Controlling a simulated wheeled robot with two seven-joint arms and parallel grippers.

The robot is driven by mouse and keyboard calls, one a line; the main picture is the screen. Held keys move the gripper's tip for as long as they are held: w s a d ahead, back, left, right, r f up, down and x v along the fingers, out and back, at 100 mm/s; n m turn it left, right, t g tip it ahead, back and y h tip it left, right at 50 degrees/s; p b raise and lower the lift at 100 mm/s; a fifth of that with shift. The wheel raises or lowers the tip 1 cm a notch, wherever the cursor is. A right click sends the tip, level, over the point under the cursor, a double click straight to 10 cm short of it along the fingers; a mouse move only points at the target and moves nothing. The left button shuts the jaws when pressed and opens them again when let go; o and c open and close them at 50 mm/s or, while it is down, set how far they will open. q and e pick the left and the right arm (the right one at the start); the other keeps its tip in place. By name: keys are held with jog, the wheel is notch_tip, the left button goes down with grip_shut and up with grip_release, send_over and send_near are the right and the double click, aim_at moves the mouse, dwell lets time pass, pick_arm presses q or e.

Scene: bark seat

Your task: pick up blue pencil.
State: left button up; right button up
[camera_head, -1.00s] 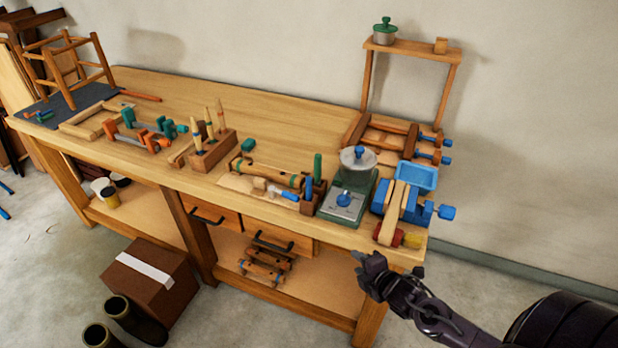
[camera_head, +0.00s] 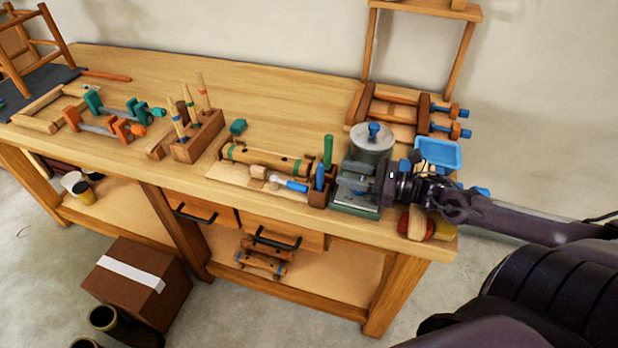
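A short upright blue stick (camera_head: 320,177), probably the blue pencil, stands in a small brown wooden holder (camera_head: 318,199) near the bench's front edge. A taller green stick (camera_head: 328,150) stands beside it in the same holder. My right gripper (camera_head: 380,184) comes in from the right, over the front of the green scale (camera_head: 354,207), to the right of the holder. It is apart from the blue stick. Its fingers are small and dark, and I cannot tell whether they are open. My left gripper is not in view.
My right arm covers much of the blue clamp area near the blue tray (camera_head: 437,152). A blue-handled brush (camera_head: 290,184) lies left of the holder. A wooden block with upright tools (camera_head: 197,135) stands further left. The back middle of the bench (camera_head: 280,100) is clear.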

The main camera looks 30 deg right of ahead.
aim_at(320, 169)
jog(key=shift+w+a+r, duration=0.1)
jog(key=shift+w+a, duration=0.15)
jog(key=shift+w+a+r, duration=0.15)
jog(key=shift+w+a, duration=0.15)
jog(key=shift+a, duration=0.3)
jog(key=shift+w+a, duration=0.1)
jog(key=shift+w, duration=0.1)
jog(key=p+x, duration=0.1)
jog(key=x, duration=0.3)
jog(key=shift+w+a, duration=0.15)
jog(key=shift+a, duration=0.05)
jog(key=shift+w+a+f, duration=0.15)
jog(key=shift+a+f, duration=0.05)
jog(key=shift+f, duration=0.05)
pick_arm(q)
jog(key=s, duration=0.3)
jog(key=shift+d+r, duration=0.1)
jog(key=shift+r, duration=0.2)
pick_arm(e)
grip_shut()
